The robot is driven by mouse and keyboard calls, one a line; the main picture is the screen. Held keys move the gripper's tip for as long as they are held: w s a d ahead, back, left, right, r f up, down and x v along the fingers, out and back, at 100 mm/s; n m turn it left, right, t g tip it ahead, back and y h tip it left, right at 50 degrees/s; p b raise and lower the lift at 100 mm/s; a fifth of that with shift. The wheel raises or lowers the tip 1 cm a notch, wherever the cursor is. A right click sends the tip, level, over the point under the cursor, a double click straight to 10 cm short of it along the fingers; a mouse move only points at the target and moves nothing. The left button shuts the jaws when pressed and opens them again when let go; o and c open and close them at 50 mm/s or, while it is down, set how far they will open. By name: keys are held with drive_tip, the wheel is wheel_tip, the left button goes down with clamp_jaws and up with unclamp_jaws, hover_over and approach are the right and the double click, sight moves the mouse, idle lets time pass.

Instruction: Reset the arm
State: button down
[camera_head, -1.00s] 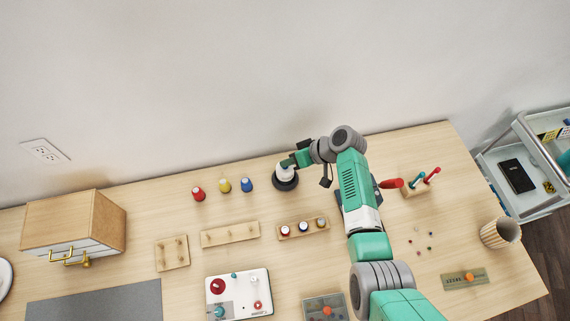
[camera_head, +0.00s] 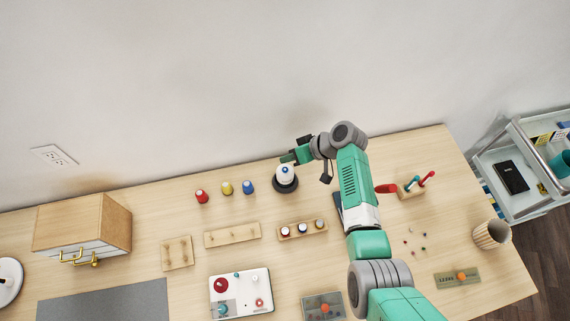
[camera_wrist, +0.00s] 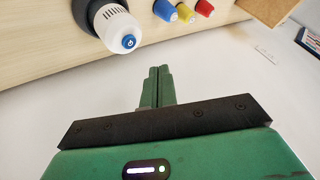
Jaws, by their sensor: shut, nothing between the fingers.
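My gripper (camera_head: 288,158) is at the back of the table, raised just behind and above a white, black-based device with a blue power button (camera_head: 285,177). In the wrist view my gripper's green fingers (camera_wrist: 159,74) are together with nothing between them. The device also shows in the wrist view (camera_wrist: 112,22), at the upper left, apart from the fingers. My green and grey arm reaches in from the lower right and hides part of the table behind it.
A wooden cabinet (camera_head: 82,224) stands at the left. A spool rack (camera_head: 302,230), a white panel (camera_head: 240,292) and a striped cup (camera_head: 490,234) are on the table. The wall is close behind.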

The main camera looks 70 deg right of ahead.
wheel_tip(320, 180, up, 2)
drive_tip(key=shift+r+p, duration=0.15)
drive_tip(key=shift+p, duration=0.4)
